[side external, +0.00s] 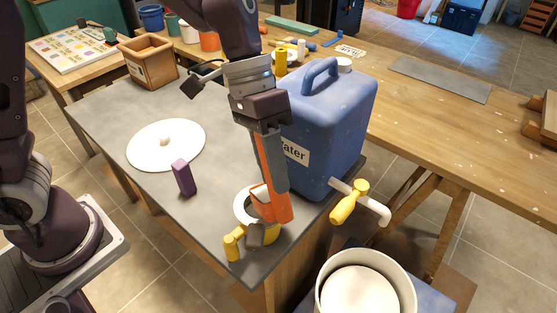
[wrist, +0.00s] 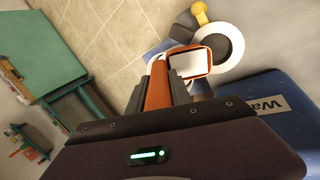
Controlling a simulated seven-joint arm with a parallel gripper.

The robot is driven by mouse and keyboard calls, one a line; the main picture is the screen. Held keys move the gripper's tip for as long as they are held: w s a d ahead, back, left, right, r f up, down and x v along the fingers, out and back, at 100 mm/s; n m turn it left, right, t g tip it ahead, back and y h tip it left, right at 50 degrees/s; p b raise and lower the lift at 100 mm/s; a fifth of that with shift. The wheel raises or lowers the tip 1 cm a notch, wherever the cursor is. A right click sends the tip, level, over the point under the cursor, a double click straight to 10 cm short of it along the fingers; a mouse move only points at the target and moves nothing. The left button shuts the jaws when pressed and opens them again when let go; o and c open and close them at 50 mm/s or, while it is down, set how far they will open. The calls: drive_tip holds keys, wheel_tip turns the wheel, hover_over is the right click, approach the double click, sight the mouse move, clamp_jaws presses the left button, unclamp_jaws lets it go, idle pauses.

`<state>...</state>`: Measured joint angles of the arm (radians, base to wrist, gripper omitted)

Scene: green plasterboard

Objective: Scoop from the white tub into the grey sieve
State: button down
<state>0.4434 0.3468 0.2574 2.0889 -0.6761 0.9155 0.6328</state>
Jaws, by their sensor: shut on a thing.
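My gripper (side external: 268,122) points down and is shut on the handle of an orange scoop (side external: 272,180). The scoop's lower end is at a small white-rimmed round container (side external: 243,205) near the table's front corner. In the wrist view the scoop's orange rim (wrist: 208,58) surrounds a pale area and overlaps a white ring with a dark middle (wrist: 232,44). I cannot tell whether they touch. A white round tub (side external: 404,274) with a white surface inside stands at the bottom right. I cannot clearly tell which thing is the grey sieve.
A blue water container (side external: 325,110) with a yellow-handled tap (side external: 349,202) stands close right of the scoop. A purple block (side external: 184,179) and a white disc with a knob (side external: 150,150) are to the left on the grey tabletop (side external: 100,115). A wooden box (side external: 150,62) stands farther back.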

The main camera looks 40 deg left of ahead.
drive_tip(key=shift+w+a+f+h, duration=0.1)
drive_tip(key=shift+a+f+h, duration=0.15)
drive_tip(key=shift+f, duration=0.15)
drive_tip(key=shift+w+a+f+h, duration=0.15)
drive_tip(key=shift+f+h, duration=0.1)
drive_tip(key=shift+f, duration=0.15)
drive_tip(key=shift+s, duration=0.1)
drive_tip(key=shift+f, duration=0.15)
drive_tip(key=shift+f, duration=0.15)
drive_tip(key=shift+w+a+r+g+h, duration=0.15)
drive_tip(key=shift+a+r+g+h, duration=0.1)
drive_tip(key=shift+a+h, duration=0.25)
drive_tip(key=shift+w+a+r+g+h, duration=0.1)
drive_tip(key=shift+w+a+g+h, duration=0.15)
drive_tip(key=shift+a+h, duration=0.25)
drive_tip(key=shift+w+a+r+g+h, duration=0.1)
drive_tip(key=shift+a+r+g+h, duration=0.1)
drive_tip(key=shift+a+g+h, duration=0.3)
drive_tip(key=shift+w+a+g+h, duration=0.2)
drive_tip(key=shift+w+a+h, duration=0.1)
drive_tip(key=shift+a+h, duration=0.5)
drive_tip(key=shift+w+a+g+h, duration=0.2)
drive_tip(key=shift+w+a+h, duration=0.1)
drive_tip(key=shift+a+h, duration=0.5)
